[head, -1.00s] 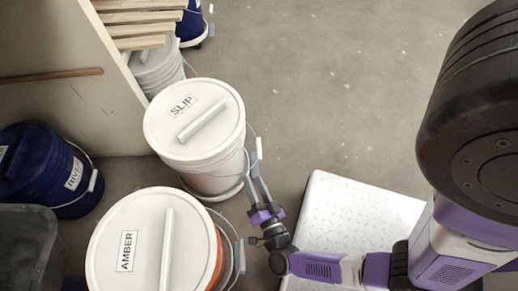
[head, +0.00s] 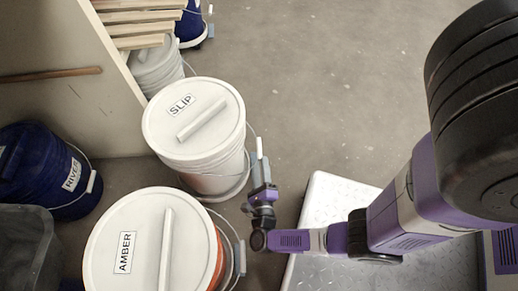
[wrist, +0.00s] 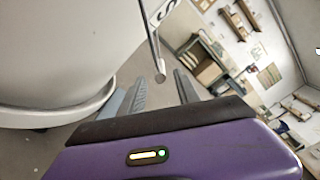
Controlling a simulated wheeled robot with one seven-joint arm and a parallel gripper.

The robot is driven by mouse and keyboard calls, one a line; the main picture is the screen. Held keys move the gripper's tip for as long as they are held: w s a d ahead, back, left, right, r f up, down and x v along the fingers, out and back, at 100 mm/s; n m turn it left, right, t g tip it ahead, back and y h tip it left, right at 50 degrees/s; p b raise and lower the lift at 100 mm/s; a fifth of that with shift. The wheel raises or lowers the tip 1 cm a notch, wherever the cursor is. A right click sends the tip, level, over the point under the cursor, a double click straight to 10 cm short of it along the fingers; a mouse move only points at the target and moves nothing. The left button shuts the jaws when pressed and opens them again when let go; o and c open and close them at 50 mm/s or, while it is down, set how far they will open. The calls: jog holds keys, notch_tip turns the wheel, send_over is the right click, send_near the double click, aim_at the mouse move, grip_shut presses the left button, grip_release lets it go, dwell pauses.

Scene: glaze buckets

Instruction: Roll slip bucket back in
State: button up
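The slip bucket (head: 205,172) is white with a lid labelled SLIP and stands upright on a round base in the middle left of the head view. Its pale side also fills the left of the wrist view (wrist: 60,50). Its wire handle hangs down on the right side, with a white grip (head: 259,147). My gripper (head: 260,162) is at the bucket's right side, close to that grip. In the wrist view my fingers (wrist: 158,92) are apart, and the handle's end (wrist: 160,77) shows in line with the gap between them. I cannot tell whether they touch it.
The amber bucket (head: 126,239) stands close in front of the slip bucket. A grey-white bucket (head: 158,68) stands behind it, by a panel (head: 120,130) and wooden slats (head: 140,30). A blue bucket (head: 50,165) is at the left. Open floor (head: 320,90) lies to the right.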

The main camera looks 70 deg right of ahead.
aim_at(259, 148)
jog(key=b+x, duration=0.1)
jog(key=x, duration=0.6)
jog(key=shift+w+d, duration=0.1)
grip_shut()
dwell(1.3)
